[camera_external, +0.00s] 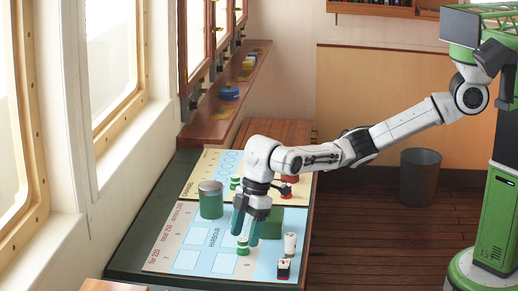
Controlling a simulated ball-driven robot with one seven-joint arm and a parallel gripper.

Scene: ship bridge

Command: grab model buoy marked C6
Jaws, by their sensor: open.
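My gripper (246,236) points down over the blue harbour board (213,262), with its teal fingers apart. A small green and white model buoy (243,247) stands on the board at the fingertips. It appears to be between or just behind them; I cannot tell whether they touch it. Another green and white piece (234,182) stands farther back on the yellow board (208,164). A red piece (288,180) is to its right, partly hidden by my arm. No C6 marking is legible on any piece.
A green canister (210,201) stands left of my gripper. A green block (270,222) is close on its right. A white piece (290,244) and a small dark, white and red model (284,268) stand near the right edge. The board's front left is clear.

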